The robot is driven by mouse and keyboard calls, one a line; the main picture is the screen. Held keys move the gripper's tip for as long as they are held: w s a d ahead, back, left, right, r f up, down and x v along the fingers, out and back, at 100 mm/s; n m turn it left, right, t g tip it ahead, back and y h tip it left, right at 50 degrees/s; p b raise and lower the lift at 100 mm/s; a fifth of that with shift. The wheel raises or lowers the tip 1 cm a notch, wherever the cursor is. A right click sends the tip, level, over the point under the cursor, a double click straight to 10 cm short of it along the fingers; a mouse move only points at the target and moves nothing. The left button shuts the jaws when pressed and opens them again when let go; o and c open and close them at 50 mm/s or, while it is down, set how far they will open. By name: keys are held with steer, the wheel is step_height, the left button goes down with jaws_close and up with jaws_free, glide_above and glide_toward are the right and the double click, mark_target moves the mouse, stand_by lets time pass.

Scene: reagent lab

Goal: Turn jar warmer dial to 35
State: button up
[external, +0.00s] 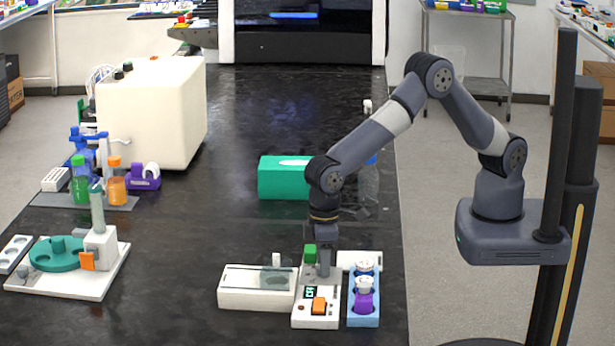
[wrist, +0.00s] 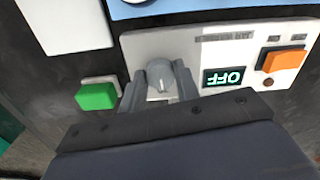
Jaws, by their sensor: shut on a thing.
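The jar warmer appears to be the white control box (external: 315,322) at the front of the bench; its panel (wrist: 210,55) fills much of the wrist view. It has a grey dial (wrist: 160,73) with a pale pointer line directed toward the bottom of the wrist picture. A lit display (wrist: 225,77) reads OFF, upside down there. An orange rocker switch (wrist: 281,60) sits beside it. My gripper (wrist: 160,88) points down with its fingers on either side of the dial, shut on it. In the external view my gripper (external: 323,265) largely hides the dial.
A green block (wrist: 97,96) stands close beside my fingers. A blue rack (external: 363,318) with white- and purple-topped jars is right of the box. A long white case (external: 257,300) is left. A green box (external: 284,178) lies behind.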

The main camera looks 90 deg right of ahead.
steer(key=m+b, duration=0.1)
steer(key=m, duration=0.4)
steer(key=shift+m, duration=0.3)
steer(key=m, duration=0.4)
steer(key=shift+w+m+b, duration=0.1)
steer(key=shift+m+b, duration=0.3)
steer(key=o, duration=1)
steer(key=shift+c, duration=0.2)
step_height(320, 180, up, 11)
steer(key=shift+b, duration=0.35)
steer(key=shift+f, duration=0.15)
